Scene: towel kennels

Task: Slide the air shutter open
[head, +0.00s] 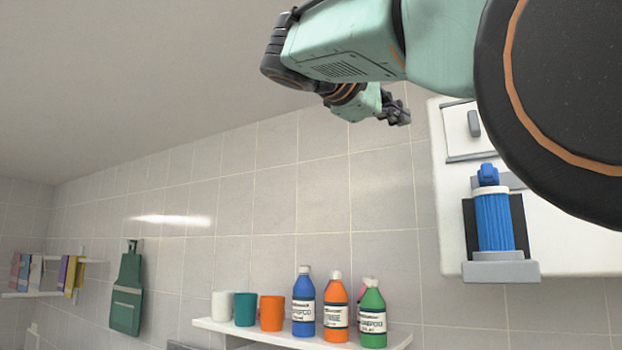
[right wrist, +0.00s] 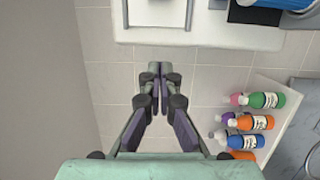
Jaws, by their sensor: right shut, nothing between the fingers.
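A white wall panel (head: 448,220) hangs on the tiled wall at the right of the head view. A white shutter plate with a grey handle (head: 474,123) sits at its upper left, between thin grey rails; my arm covers the area to its right. My right gripper (head: 398,116) is shut and empty, left of the panel and apart from the handle in the picture. Its fingertips meet in the right wrist view (right wrist: 154,72), below the panel's edge. My left gripper is not in view.
A blue ribbed cylinder (head: 493,222) stands in a grey holder on the panel. A white shelf (head: 285,338) below carries cups and bottles (head: 303,310). The wall between apron and panel is bare above the shelf.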

